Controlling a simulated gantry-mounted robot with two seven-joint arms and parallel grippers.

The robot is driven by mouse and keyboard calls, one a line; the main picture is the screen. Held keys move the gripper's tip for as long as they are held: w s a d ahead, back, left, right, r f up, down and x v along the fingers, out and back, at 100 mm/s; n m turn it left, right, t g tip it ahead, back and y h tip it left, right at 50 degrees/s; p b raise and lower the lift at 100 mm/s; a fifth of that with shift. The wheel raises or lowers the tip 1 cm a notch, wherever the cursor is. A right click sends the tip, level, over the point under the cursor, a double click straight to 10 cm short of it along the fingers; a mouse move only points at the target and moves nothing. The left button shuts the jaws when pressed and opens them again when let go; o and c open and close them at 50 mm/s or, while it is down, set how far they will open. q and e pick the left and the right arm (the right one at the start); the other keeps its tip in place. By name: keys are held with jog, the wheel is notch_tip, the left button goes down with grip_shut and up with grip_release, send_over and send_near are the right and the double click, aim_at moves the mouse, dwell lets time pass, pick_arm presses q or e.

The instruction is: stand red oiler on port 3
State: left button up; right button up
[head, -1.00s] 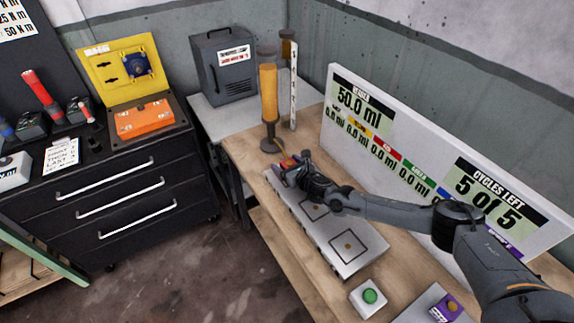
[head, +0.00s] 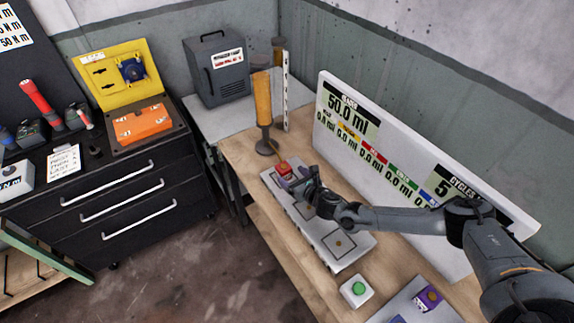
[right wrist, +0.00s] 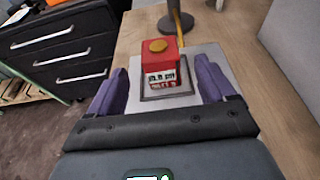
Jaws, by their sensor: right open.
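The red oiler (head: 284,169), a small red block with an orange-brown round top, stands upright at the far end of the grey port plate (head: 318,238). In the right wrist view the red oiler (right wrist: 160,68) sits inside a dark square outline on the plate. A white label with dark print is on its near face. My right gripper (head: 293,185) is open, just on the near side of the oiler. Its purple fingers show left and right of the oiler, apart from it. I cannot read a port number. My left gripper is out of view.
A tall amber cylinder (head: 263,105) on a dark base stands just beyond the plate. A white display panel (head: 330,90) runs along the bench's right side. A green button box (head: 355,291) and a purple block (head: 428,297) are nearer.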

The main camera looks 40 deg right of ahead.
jog(key=p+v, duration=0.1)
jog(key=v, duration=0.2)
jog(key=shift+r+p, duration=0.1)
jog(key=shift+p, duration=0.3)
jog(key=shift+s, duration=0.3)
